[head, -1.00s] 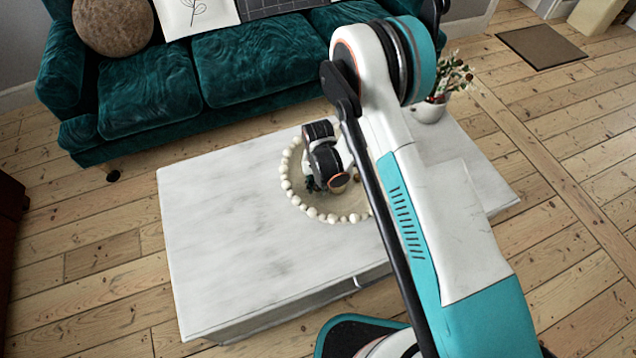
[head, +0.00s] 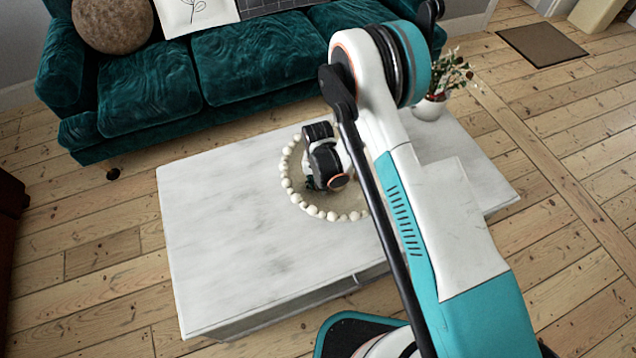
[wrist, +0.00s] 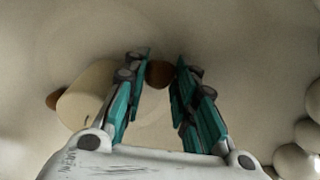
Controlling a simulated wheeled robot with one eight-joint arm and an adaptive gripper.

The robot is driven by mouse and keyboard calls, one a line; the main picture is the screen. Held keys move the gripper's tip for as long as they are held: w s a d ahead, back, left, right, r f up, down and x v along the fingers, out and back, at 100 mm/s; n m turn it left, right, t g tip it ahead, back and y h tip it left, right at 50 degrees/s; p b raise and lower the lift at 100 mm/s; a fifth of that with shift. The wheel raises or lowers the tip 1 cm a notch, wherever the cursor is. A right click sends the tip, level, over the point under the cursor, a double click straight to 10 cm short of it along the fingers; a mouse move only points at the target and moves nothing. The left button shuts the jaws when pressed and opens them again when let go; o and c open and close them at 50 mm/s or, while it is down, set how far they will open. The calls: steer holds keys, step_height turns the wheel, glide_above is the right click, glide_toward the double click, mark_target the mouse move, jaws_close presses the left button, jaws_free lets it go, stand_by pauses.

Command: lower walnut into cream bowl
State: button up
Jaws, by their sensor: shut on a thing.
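The cream bowl (head: 312,211), its rim ringed with round beads, stands on the pale table. My gripper (head: 311,184) reaches down inside the bowl, toward its left side in the head view. In the wrist view my gripper (wrist: 160,77) has its teal fingers closed around the small brown walnut (wrist: 159,74) at their tips. The bowl's pale inner surface lies behind and around the walnut. I cannot tell whether the walnut touches it. My arm and wrist hide the walnut and much of the bowl in the head view.
A cream cylinder (wrist: 84,102) and a brown rounded thing (wrist: 53,100) lie left of the fingers in the wrist view. A potted plant (head: 430,106) stands at the table's back right. The marble-like table (head: 220,240) is clear on the left. A green sofa (head: 245,65) stands behind.

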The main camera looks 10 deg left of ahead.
steer(key=o, duration=0.8)
step_height(320, 180, up, 12)
stand_by(0.4)
steer(key=shift+r, duration=0.1)
